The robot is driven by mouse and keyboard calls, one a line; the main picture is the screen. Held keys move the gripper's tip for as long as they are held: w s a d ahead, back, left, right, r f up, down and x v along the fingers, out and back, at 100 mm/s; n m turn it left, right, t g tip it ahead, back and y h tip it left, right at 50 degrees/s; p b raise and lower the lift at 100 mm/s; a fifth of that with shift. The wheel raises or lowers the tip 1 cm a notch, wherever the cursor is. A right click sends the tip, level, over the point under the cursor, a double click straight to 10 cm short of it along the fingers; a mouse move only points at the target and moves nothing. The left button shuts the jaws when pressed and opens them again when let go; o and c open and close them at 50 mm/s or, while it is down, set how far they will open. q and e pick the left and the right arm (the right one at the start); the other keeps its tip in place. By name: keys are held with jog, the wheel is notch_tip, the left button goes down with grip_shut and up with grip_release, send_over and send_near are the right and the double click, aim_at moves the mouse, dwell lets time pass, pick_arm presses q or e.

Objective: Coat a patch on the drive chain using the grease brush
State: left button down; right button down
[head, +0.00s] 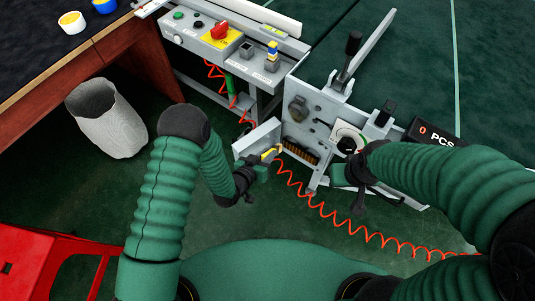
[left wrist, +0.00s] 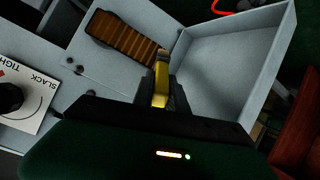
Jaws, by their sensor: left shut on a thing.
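The grease brush (head: 270,153) has a yellow handle and is held in my left gripper (head: 258,170), which is shut on it. The left wrist view shows the brush (left wrist: 161,82) between the fingers (left wrist: 161,97), its tip pointing away from me. The drive chain (head: 299,152) is a brown, ribbed strip in an opening of the grey machine panel. In the left wrist view the brush tip is close to the right end of the chain (left wrist: 133,40); I cannot tell if they touch. My right gripper (head: 348,177) is in front of the panel's dial, its fingers unclear.
A grey open cover (head: 256,137) stands left of the chain; its tray-like inside (left wrist: 228,62) shows in the wrist view. A red coiled cord (head: 330,211) hangs below. A lever (head: 346,60) and a slack/tight dial (left wrist: 18,98) are nearby. A pale bin (head: 105,118) stands left.

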pick_arm(q)
jog(key=shift+w+d, duration=0.25)
jog(key=shift+w, duration=0.15)
jog(key=shift+d, duration=0.1)
jog(key=shift+s+d+p, duration=0.75)
jog(key=shift+s+d, duration=3.6)
jog(key=shift+d, duration=1.45)
jog(key=shift+w+a, duration=1.45)
jog(key=shift+a, duration=0.55)
jog(key=shift+w+a, duration=1.45)
jog(key=shift+a, duration=0.5)
jog(key=shift+w+a, duration=1.45)
jog(key=shift+a, duration=0.55)
